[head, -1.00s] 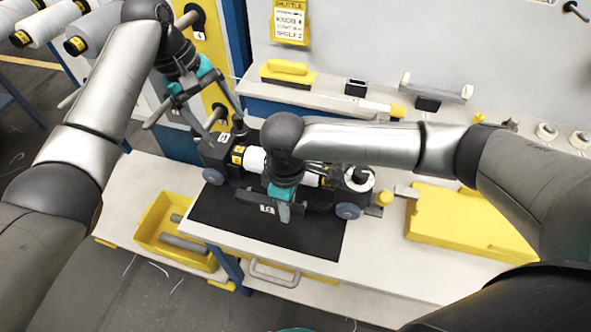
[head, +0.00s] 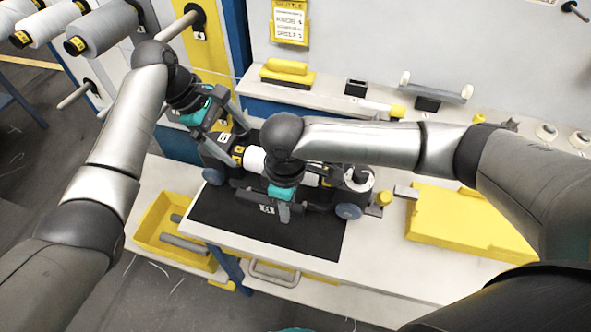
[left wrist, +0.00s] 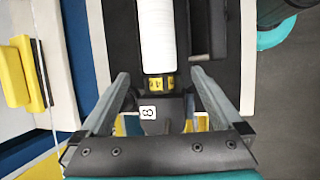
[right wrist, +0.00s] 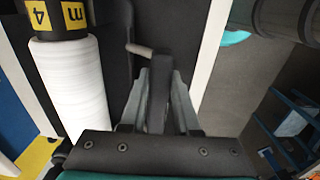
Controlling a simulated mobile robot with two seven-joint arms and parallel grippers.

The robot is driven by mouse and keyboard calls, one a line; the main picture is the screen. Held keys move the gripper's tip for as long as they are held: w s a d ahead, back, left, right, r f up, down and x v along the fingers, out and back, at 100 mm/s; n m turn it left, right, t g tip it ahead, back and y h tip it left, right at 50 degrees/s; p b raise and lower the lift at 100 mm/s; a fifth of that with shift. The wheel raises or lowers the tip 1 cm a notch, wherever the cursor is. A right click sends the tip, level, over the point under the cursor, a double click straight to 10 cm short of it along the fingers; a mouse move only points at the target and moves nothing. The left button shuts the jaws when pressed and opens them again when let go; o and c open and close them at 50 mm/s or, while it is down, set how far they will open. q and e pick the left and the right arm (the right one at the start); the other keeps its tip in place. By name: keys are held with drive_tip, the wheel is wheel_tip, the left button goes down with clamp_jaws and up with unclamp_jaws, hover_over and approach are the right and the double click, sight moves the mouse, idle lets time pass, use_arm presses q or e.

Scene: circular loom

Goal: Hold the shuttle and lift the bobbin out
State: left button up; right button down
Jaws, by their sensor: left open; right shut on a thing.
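The black shuttle (head: 318,202) with its blue-grey wheels lies on the dark mat in the head view. The white bobbin (head: 254,159) lies inside it; its end has a yellow-labelled band. My left gripper (head: 233,146) is open over the shuttle's left part. In the left wrist view the labelled end of the bobbin (left wrist: 156,36) lies between and below the open fingertips, apart from them as far as I can see. My right gripper (right wrist: 161,76) is shut on the shuttle's near wall (right wrist: 157,105), beside the bobbin (right wrist: 76,85). My right arm hides the bobbin's middle in the head view.
The dark mat (head: 270,232) lies on the pale bench. A shelf (head: 330,98) with small parts runs behind. Spools (head: 100,32) stick out at the upper left.

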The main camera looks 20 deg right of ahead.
sight(250, 153)
use_arm(q)
drive_tip(key=shift+x, duration=3.45)
drive_tip(key=shift+s, duration=0.1)
clamp_jaws()
